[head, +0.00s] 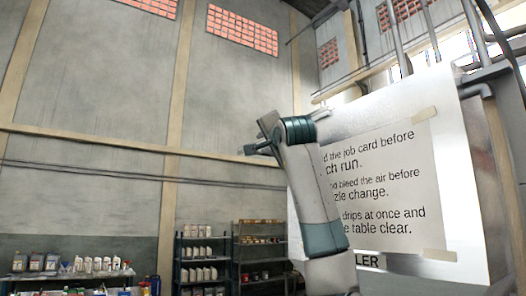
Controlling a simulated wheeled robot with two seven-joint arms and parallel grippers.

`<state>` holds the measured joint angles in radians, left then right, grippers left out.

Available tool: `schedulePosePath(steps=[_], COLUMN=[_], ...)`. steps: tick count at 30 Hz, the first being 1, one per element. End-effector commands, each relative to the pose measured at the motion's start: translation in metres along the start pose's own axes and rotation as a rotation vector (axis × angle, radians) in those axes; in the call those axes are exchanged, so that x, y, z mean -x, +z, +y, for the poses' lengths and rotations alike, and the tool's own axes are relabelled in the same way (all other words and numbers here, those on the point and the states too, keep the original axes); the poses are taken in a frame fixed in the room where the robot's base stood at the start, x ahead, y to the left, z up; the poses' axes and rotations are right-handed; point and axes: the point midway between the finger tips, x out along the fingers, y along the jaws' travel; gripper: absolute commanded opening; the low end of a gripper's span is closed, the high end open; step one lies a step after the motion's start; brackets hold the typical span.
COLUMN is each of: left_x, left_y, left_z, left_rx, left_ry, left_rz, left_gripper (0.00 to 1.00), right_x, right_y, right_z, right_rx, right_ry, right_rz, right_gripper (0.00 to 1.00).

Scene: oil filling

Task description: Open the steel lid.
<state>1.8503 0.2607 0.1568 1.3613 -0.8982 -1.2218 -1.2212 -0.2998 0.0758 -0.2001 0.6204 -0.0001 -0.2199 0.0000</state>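I cannot make out the steel lid in the head view. One arm of mine, apparently the right, rises from the bottom edge and bends at a dark teal joint in front of a pale machine panel (375,110). Its gripper end (258,148) seems to be the small dark and grey parts left of that joint, high against the grey wall. The finger state is unclear, and I see nothing held there. My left gripper is not in view.
A paper notice (385,185) is taped to the panel, partly hidden by my arm. Pipes (397,40) rise above the machine. Shelves with bottles (200,262) and another rack (260,255) stand far back at the wall. More containers (70,265) are at lower left.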

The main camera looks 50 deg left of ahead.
Motion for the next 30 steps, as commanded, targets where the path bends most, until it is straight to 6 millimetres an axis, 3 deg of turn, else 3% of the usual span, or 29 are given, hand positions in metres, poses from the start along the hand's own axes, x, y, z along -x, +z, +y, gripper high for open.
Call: schedulePosePath(steps=[3,15,21,30], left_x=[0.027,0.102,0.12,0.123], left_y=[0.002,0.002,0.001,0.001], left_z=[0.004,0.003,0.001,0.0], left_rx=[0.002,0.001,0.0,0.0], left_ry=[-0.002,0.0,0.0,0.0], left_rz=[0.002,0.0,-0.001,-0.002], left_gripper=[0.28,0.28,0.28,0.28], right_x=[-0.019,-0.053,-0.059,-0.059], right_y=[0.002,0.006,0.007,0.007], right_z=[0.0,0.003,0.005,0.005], right_rx=[0.0,0.002,0.002,0.002], right_ry=[0.0,0.004,0.006,0.006], right_rz=[0.0,-0.001,-0.002,-0.002], right_gripper=[0.31,0.31,0.31,0.31])
